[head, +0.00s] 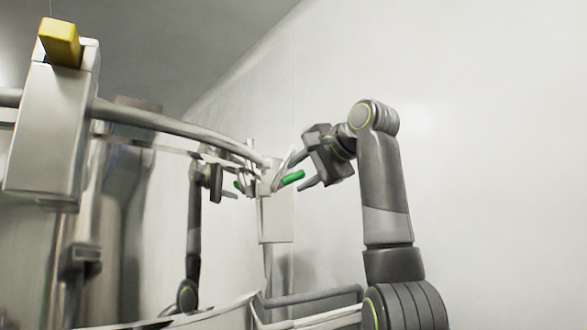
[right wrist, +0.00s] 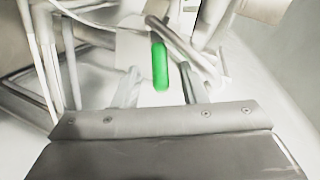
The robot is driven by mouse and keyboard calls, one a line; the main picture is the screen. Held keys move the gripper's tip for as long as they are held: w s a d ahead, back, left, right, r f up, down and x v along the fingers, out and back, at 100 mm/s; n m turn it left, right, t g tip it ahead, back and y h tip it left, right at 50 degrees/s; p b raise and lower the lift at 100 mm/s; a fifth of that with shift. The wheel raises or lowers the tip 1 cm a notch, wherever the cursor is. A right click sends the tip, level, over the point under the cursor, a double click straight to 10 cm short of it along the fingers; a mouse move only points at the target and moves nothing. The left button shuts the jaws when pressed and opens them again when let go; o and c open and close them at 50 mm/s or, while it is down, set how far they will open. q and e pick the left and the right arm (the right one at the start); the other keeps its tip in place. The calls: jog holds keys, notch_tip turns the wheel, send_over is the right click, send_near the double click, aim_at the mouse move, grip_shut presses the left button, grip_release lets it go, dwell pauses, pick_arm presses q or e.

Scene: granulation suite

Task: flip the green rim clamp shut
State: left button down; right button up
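The green rim clamp shows its green handle (head: 293,177) at mid-picture in the head view. The handle sticks out to the right from a pale bracket (head: 276,217) at the end of the curved rim tube. In the right wrist view the green handle (right wrist: 160,66) points towards the camera. My right gripper (head: 304,173) is open at the handle; the handle lies between its fingers (right wrist: 160,87) in the wrist view. I cannot tell whether either finger touches it. My left gripper is not in view; the small arm at left looks like a mirror image.
A curved metal rim tube (head: 165,122) runs from the left to the green clamp. A large pale block (head: 47,130) with a yellow handle (head: 60,42) stands at near left. Metal tubes (head: 312,297) lie below. The pale wall at right is bare.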

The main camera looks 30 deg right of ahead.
jog(key=shift+p+x, duration=0.45)
jog(key=shift+x, duration=1.1)
jog(key=shift+s, duration=0.15)
jog(key=shift+c, duration=0.2)
grip_shut()
